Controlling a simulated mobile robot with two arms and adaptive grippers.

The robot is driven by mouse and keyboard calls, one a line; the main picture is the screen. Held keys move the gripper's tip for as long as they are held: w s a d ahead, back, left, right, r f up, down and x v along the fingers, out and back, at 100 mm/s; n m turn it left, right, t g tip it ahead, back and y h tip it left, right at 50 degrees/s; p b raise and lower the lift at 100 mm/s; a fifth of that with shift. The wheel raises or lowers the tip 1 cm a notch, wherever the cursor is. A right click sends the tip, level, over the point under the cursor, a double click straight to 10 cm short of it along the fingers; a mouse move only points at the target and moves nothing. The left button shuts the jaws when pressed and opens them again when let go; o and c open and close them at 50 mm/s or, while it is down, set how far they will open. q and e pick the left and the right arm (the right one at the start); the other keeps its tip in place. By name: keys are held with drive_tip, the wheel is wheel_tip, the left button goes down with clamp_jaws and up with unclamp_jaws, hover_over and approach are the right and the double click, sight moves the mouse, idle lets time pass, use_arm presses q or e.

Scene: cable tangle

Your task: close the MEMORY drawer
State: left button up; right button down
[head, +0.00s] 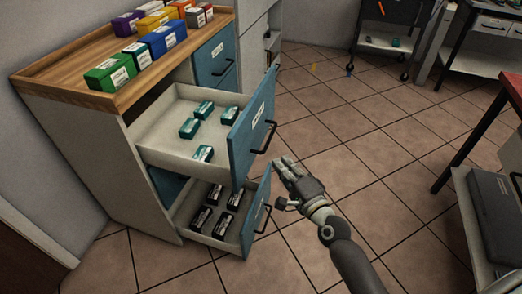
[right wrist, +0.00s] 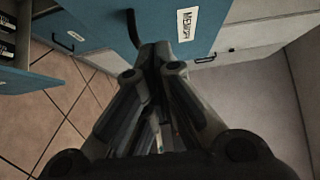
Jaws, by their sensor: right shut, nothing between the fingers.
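The MEMORY drawer (head: 241,140) is the upper of two drawers pulled out of the wooden-topped cabinet. It has a blue front, a white label and a black handle (head: 264,137), and holds several teal boxes (head: 190,127). In the right wrist view its blue front (right wrist: 230,14) shows the MEMORY label (right wrist: 188,24). My right gripper (head: 284,164) is shut and empty, just in front of this drawer front, low and right of the handle. Its fingertips (right wrist: 155,55) point at the front; I cannot tell whether they touch. My left gripper is out of view.
A lower drawer (head: 257,212) with several black boxes (head: 215,208) also stands open beneath. Coloured boxes (head: 155,41) stand on the cabinet top (head: 60,80). The tiled floor (head: 380,140) to the right is clear up to a red-topped table (head: 514,86) and a grey surface with a dark case (head: 495,215).

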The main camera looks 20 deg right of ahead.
sight(264, 150)
drive_tip(key=w+a, duration=0.1)
drive_tip(key=w, duration=0.1)
drive_tip(key=w+a, duration=0.1)
drive_tip(key=w, duration=0.1)
drive_tip(key=w+a, duration=0.1)
drive_tip(key=w, duration=0.2)
drive_tip(key=shift+a, duration=0.25)
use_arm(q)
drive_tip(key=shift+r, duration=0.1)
use_arm(e)
drive_tip(key=shift+w+a, duration=0.3)
drive_tip(key=shift+a, duration=0.15)
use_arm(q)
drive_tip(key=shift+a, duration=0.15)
use_arm(e)
drive_tip(key=shift+w+f, duration=0.1)
